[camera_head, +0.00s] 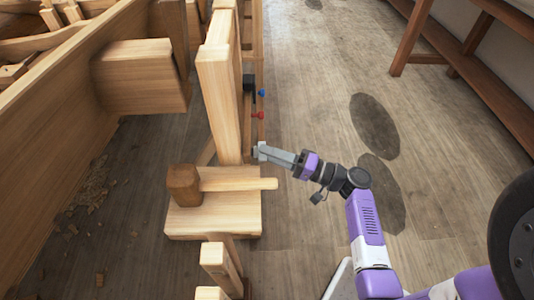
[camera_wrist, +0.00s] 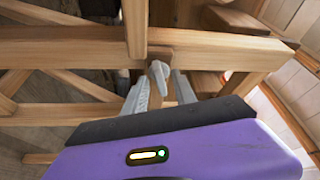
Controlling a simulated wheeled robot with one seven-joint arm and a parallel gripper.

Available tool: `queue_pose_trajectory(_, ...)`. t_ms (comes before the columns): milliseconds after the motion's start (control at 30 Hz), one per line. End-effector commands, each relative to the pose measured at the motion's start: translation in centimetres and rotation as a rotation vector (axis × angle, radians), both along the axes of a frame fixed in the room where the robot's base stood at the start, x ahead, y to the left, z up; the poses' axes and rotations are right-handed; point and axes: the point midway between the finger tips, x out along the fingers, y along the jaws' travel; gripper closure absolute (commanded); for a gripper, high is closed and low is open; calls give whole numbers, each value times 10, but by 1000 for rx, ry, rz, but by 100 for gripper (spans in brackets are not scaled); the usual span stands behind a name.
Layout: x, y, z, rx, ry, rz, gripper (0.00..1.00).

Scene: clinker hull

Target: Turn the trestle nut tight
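The trestle is a pale timber frame (camera_head: 222,100) standing beside the hull; its beams cross the wrist view (camera_wrist: 60,50). A small grey metal piece that looks like the trestle nut (camera_wrist: 158,74) sits at the beam crossing in the wrist view. My gripper (camera_wrist: 161,80) has its two pale fingers apart, one on each side of this piece. I cannot tell whether either finger touches it. In the head view my gripper (camera_head: 263,152) reaches to the right side of the trestle; the nut is not clear there.
Red (camera_head: 257,115) and blue (camera_head: 261,92) small parts sit farther along the frame. The hull planking (camera_head: 60,130) is on the left. Floor to the right is clear up to a bench (camera_head: 480,85).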

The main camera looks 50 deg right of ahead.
Motion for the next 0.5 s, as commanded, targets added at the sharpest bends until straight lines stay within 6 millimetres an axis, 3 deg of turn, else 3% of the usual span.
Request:
queue_pose_trajectory(333,6,2,1,0,0,0,67)
queue_pose_trajectory(367,6,2,1,0,0,0,69)
queue_pose_trajectory(500,6,2,1,0,0,0,97)
